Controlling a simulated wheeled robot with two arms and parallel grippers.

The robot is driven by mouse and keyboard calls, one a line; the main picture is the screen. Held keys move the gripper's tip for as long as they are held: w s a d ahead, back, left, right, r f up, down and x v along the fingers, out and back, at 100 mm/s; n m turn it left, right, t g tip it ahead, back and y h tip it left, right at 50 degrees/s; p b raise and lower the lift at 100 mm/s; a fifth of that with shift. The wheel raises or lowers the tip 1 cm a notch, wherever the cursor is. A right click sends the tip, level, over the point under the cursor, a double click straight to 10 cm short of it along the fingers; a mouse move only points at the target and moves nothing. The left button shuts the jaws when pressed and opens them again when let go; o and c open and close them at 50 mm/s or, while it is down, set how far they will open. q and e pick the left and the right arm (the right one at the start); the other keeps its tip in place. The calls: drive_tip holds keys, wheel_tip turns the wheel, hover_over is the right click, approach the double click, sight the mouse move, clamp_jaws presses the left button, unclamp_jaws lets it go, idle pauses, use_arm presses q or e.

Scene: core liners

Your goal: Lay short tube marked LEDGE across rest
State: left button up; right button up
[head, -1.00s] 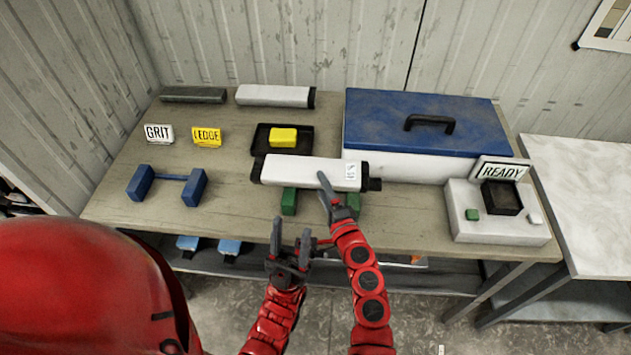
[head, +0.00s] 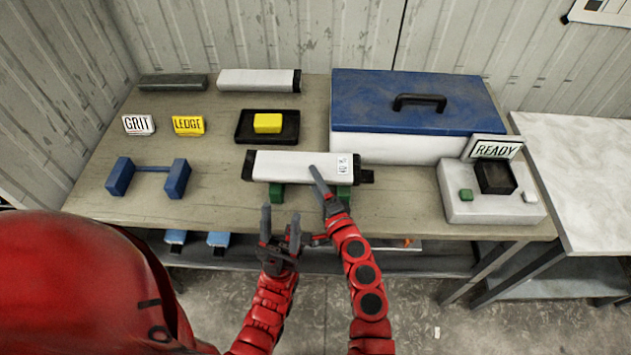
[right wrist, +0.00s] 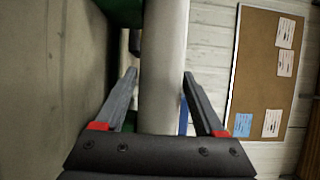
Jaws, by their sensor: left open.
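A white tube (head: 285,166) with black ends lies across two green blocks (head: 277,196) of a rest at the table's front; its small label is too small to read. My right gripper (head: 322,184) is at the tube's right half. In the right wrist view the pale tube (right wrist: 163,60) runs between its two fingers (right wrist: 160,72), close to both; I cannot tell whether they press on it. A yellow plate reading LEDGE (head: 188,125) stands at the left. My left gripper (head: 280,225) is open and empty, in front of the table edge.
Two joined blue blocks (head: 120,176), a GRIT plate (head: 138,124), a black tray (head: 247,128) with a yellow block (head: 267,123), a blue-lidded box (head: 365,95) and a READY device (head: 490,206) surround the middle.

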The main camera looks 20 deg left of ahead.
drive_tip(key=o, duration=0.3)
drive_tip(key=shift+o, duration=0.2)
drive_tip(key=shift+r, duration=0.1)
drive_tip(key=shift+r+p, duration=0.25)
drive_tip(key=shift+p, duration=0.1)
drive_tip(key=b+v, duration=0.3)
drive_tip(key=v, duration=0.9)
drive_tip(key=shift+f, duration=0.15)
drive_tip(key=shift+d, duration=0.1)
